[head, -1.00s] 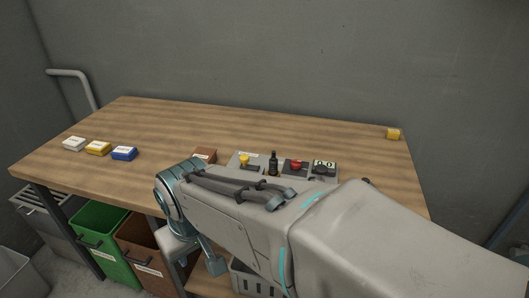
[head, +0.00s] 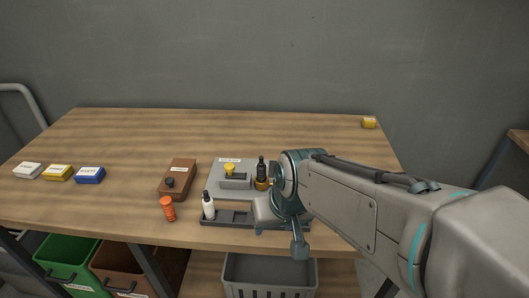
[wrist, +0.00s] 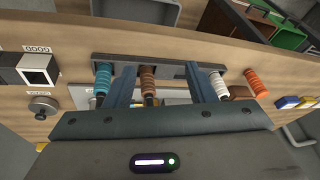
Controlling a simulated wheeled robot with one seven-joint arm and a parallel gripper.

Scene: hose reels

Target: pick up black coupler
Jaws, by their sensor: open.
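A black bottle-shaped piece, which looks like the black coupler (head: 261,168), stands upright in a brass-coloured seat on the grey fixture, just left of my arm's end. I cannot make it out in the wrist view. My gripper (wrist: 160,75) is open in the wrist view, with its two fingers apart above the front tray. A brown ribbed coupler (wrist: 148,80) shows between the fingers, not visibly held. A blue ribbed coupler (wrist: 103,78) is left of them and a white one (wrist: 218,85) is right.
The white coupler (head: 208,206) stands in the dark front tray (head: 235,218). An orange coupler (head: 168,208) stands left of it, near a brown box (head: 178,178). White, yellow and blue blocks (head: 89,175) lie far left.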

